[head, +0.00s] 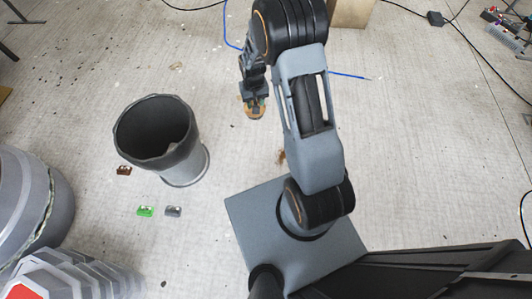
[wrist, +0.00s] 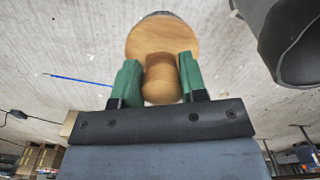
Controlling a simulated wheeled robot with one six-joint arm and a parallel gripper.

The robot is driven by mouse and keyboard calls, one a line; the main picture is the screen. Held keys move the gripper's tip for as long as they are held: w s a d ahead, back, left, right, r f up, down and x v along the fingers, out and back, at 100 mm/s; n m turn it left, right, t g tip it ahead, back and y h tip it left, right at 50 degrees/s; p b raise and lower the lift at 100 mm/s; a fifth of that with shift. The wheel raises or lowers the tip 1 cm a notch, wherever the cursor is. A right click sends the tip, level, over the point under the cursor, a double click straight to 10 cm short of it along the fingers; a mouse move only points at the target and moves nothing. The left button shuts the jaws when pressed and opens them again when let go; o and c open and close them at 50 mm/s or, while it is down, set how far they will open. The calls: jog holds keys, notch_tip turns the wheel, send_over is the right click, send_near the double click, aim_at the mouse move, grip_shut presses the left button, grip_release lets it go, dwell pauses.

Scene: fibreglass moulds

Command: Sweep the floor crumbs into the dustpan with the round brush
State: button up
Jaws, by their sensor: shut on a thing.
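My gripper (head: 253,102) hangs above the floor near the top middle of the head view. In the wrist view its green fingers (wrist: 158,80) are shut on the knob-like handle of the round wooden brush (wrist: 162,36). The brush (head: 254,113) shows small and tan below the fingers in the head view; its dark bristles are mostly hidden. A small brown patch (head: 281,157), perhaps crumbs, lies on the floor beside my arm, partly hidden by it. A tan bit (head: 176,66) lies farther left. I cannot make out a dustpan in either view.
A dark, open bin (head: 186,153) stands left of my arm and shows at the wrist view's upper right (wrist: 298,45). Small brown (head: 124,170), green (head: 145,211) and grey (head: 174,211) pieces lie near it. Blue (head: 350,76) and black cables cross the floor. Right floor is mostly clear.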

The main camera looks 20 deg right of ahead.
jog(key=s+d+f+m+b, duration=0.1)
jog(key=d+f+b, duration=0.1)
jog(key=f, duration=1.2)
jog(key=s+d+f+m+b, duration=0.1)
jog(key=f+b, duration=0.4)
jog(key=f, duration=0.8)
jog(key=s+d+f+m+b, duration=0.1)
jog(key=d+f+m+b, duration=0.1)
jog(key=f, duration=1.2)
jog(key=shift+s+d+f+m+b, duration=0.3)
jog(key=shift+d+m+b, duration=0.1)
jog(key=shift+d+b, duration=0.4)
jog(key=shift+a+f, duration=0.1)
jog(key=shift+f+b, duration=2.65)
jog(key=shift+f, duration=0.2)
jog(key=shift+f+b, duration=1.05)
jog(key=shift+b, duration=0.2)
jog(key=shift+s+d, duration=0.65)
jog(key=shift+d, duration=0.35)
jog(key=shift+s+d, duration=0.6)
jog(key=shift+d, duration=0.4)
